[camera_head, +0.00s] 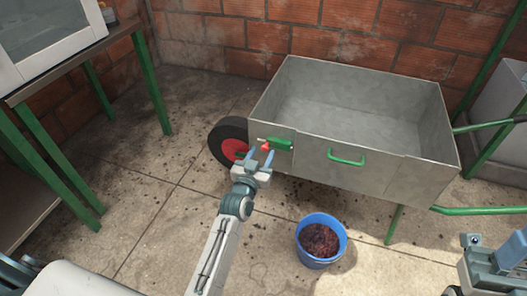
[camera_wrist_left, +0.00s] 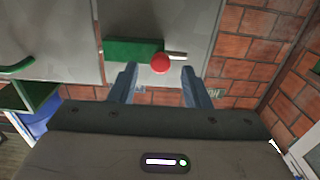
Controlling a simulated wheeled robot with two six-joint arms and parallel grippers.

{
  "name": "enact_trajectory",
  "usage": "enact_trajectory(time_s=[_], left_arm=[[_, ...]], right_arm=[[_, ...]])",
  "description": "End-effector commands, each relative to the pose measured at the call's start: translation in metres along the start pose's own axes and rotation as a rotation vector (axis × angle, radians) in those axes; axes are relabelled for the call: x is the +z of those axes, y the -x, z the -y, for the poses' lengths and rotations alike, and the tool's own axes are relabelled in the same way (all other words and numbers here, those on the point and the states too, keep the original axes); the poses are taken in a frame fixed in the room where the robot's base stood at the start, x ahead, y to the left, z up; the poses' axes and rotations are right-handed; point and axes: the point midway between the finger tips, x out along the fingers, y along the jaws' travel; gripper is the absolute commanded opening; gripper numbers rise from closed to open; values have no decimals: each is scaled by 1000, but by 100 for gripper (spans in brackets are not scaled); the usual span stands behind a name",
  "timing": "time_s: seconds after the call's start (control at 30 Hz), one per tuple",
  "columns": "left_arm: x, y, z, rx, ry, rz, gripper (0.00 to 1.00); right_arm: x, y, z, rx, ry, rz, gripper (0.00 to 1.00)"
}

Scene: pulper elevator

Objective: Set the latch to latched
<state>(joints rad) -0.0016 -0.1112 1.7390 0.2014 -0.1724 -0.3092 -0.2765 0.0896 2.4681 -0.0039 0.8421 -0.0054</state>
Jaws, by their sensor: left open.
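The latch is a green barrel (camera_head: 276,143) with a red knob (camera_head: 265,147) on the front wall of the grey metal cart, near its left end. A thin silver bolt sticks out on the barrel's left. My left gripper (camera_head: 259,156) is open just in front of the knob. In the left wrist view the green barrel (camera_wrist_left: 134,50), knob (camera_wrist_left: 160,63) and silver bolt (camera_wrist_left: 176,55) show just beyond the spread fingertips (camera_wrist_left: 158,78). The knob lies roughly between them in the picture; I cannot tell whether they touch. My right gripper (camera_head: 510,253) is partly visible at bottom right; its opening is unclear.
The cart (camera_head: 355,165) has a green handle (camera_head: 346,160) right of the latch and a black wheel with a red hub (camera_head: 233,150). A blue bucket (camera_head: 320,262) of dark matter stands on the floor in front. A green-legged table (camera_head: 128,38) is at left.

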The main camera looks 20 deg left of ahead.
Motion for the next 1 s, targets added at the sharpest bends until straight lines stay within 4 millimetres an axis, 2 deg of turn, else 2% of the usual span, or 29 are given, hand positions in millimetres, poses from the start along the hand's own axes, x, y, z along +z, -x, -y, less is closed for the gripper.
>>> enact_trajectory(time_s=[0.03, 0.2, 0.5, 0.57, 0.73, 1.0], left_arm=[[1, -8, 0, 0, -1, -1, 43], [1, -20, 0, 0, 0, 0, 43], [1, -22, 0, 0, -1, 1, 43], [1, -22, 0, 0, -1, 1, 33], [1, -22, 0, 0, -1, 1, 0], [0, -22, 0, 0, 0, 2, 0]], right_arm=[[0, 1, 0, 1, 0, -2, 36], [0, 1, 0, 2, 1, -5, 36], [0, 1, 0, 2, 0, -5, 36], [0, 1, 0, 2, 0, -5, 36], [0, 1, 0, 2, 0, -5, 36], [0, -1, 0, 5, 1, -6, 36]])
